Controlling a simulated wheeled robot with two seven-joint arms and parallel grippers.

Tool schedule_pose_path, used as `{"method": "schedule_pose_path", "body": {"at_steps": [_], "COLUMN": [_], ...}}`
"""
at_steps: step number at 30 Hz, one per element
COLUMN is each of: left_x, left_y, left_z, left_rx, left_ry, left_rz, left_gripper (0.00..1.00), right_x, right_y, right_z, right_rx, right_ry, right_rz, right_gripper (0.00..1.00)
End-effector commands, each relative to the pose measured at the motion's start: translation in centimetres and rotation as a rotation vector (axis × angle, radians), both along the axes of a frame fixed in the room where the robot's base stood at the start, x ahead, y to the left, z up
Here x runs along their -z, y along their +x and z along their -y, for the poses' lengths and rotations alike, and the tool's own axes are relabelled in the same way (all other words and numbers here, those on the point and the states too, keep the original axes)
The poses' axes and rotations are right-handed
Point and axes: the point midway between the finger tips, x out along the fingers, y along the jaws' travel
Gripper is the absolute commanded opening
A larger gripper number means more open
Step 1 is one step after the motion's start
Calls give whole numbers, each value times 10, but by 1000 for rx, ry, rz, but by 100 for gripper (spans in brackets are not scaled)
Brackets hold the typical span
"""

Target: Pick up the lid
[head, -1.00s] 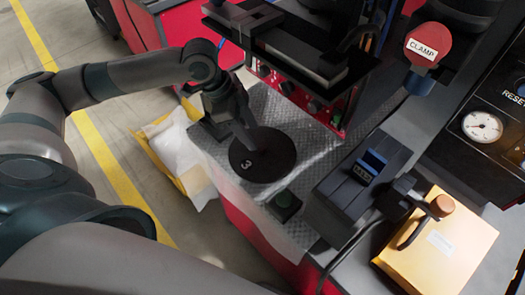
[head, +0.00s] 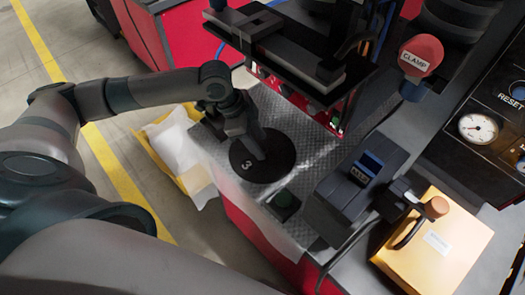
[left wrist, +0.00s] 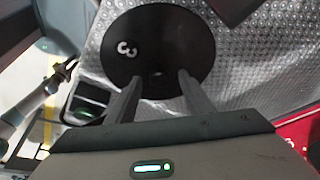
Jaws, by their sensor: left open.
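The lid (head: 270,170) is a round black disc marked with a white 3, lying on the grey textured mat (head: 214,152). In the left wrist view the lid (left wrist: 160,28) lies just ahead of my left gripper, with a small dark knob near its lower part between the fingers. My left gripper (head: 258,153) is over the lid in the head view. In the left wrist view its two fingers (left wrist: 156,88) are apart, with their tips over the lid's near edge. Whether the tips touch the lid, I cannot tell. My right gripper does not show.
A small dark block with a green top (head: 284,201) sits near the lid. A black device with a blue part (head: 366,168) and a yellow box (head: 437,243) stand to the right. A black-and-red machine (head: 300,95) rises behind.

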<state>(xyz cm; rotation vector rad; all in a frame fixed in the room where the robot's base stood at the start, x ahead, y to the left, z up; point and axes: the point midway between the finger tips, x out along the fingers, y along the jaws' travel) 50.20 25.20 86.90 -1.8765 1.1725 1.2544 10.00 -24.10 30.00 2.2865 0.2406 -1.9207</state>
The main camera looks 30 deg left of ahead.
Motion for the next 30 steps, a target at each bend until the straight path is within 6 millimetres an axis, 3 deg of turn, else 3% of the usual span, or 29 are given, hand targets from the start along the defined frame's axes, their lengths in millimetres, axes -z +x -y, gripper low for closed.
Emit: {"method": "schedule_pose_path", "body": {"at_steps": [6, 18, 20, 24, 30], "left_x": [11, 10, 10, 10, 9], "left_y": [1, 1, 1, 1, 2], "left_z": [4, 4, 4, 4, 4], "left_rx": [0, 0, 0, 0, 0], "left_ry": [0, 0, 0, 0, 0], "left_rz": [0, 0, 0, 0, 1], "left_gripper": [47, 47, 35, 2, 0], "right_x": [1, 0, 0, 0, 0], "right_y": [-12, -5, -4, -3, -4], "right_z": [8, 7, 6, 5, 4], "right_rx": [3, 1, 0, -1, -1], "right_ry": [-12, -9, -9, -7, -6], "right_rz": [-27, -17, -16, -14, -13], "right_gripper": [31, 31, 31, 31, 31]}}
